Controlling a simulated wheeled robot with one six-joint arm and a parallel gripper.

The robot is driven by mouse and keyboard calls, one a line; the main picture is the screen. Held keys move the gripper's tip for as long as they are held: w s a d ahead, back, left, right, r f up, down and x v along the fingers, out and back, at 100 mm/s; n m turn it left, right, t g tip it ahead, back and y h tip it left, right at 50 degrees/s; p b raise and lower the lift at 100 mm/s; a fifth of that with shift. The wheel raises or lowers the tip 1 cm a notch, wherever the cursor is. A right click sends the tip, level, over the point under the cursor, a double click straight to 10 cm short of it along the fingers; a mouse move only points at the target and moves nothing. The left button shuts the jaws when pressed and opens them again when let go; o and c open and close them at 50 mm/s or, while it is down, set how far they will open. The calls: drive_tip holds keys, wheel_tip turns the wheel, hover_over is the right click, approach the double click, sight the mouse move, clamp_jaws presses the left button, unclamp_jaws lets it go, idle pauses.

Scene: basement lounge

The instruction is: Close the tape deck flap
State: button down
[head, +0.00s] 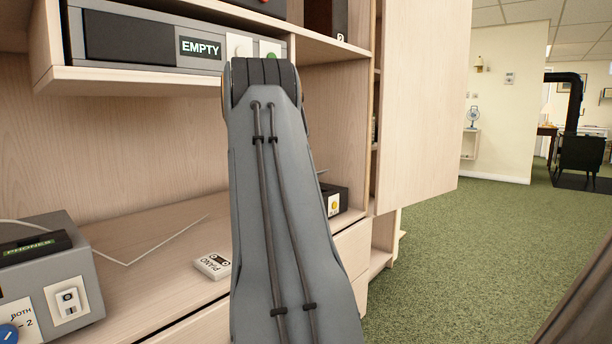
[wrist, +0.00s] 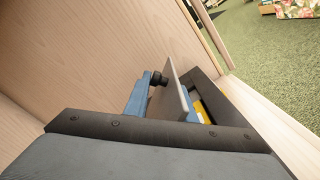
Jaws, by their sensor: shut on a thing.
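In the wrist view the dark tape deck (wrist: 235,110) shows beside the fingers. A thin grey flap (wrist: 177,88) stands raised from it, and a small edge of it seems to show in the head view. My gripper (wrist: 168,100) has blue fingers on either side of the flap and is shut on it. The flap's lower edge is hidden by the gripper body.
A grey deck marked EMPTY (head: 150,40) sits on the shelf above. A white PIANO cassette (head: 212,265) lies on the lower shelf. A grey PHONES unit (head: 50,275) stands at left with a thin cable. A tall wooden panel (head: 420,100) bounds the right; green carpet lies beyond.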

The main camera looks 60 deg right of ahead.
drive_tip(key=c, duration=1.6)
unclamp_jaws()
drive_tip(key=shift+s+d+f, duration=0.1)
drive_tip(key=shift+s, duration=0.05)
drive_tip(key=shift+c, duration=0.2)
drive_tip(key=shift+a, duration=0.25)
drive_tip(key=a, duration=0.2)
drive_tip(key=a+p, duration=0.1)
drive_tip(key=a, duration=0.1)
drive_tip(key=w+a+p, duration=0.1)
drive_tip(key=a, duration=0.1)
drive_tip(key=shift+a, duration=0.65)
drive_tip(key=w+a+p, duration=0.1)
drive_tip(key=a, duration=0.8)
drive_tip(key=shift+w+p, duration=0.15)
drive_tip(key=shift+p, duration=0.25)
